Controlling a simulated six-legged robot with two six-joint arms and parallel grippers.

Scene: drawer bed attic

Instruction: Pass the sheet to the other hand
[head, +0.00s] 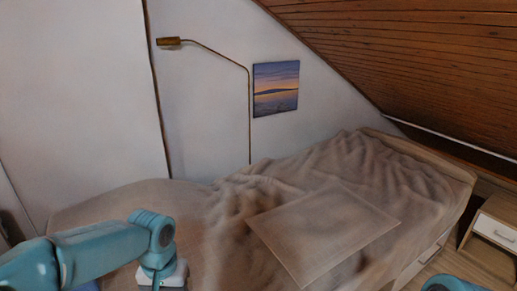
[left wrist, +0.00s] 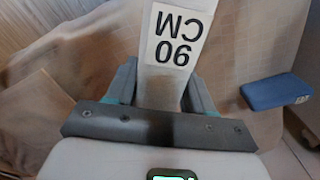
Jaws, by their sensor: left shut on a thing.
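In the left wrist view my left gripper (left wrist: 165,85) is shut on the sheet (left wrist: 160,97), which shows as a pale strip between the fingers. A white label on it reads "90 CM", upside down in this view. The rest of the sheet is hidden or outside the picture. In the head view my left arm comes in at the lower left, and its fingers and the held sheet are below the picture edge. Of my right arm only a teal piece shows at the bottom right; its gripper is out of view.
A bed with a rumpled beige cover (head: 380,180) fills the middle; a flat beige rectangle (head: 325,235) lies on it. A blue block-like object (left wrist: 275,92) is at the right in the wrist view. A nightstand (head: 495,228) stands right; a wall lamp (head: 248,110) rises behind.

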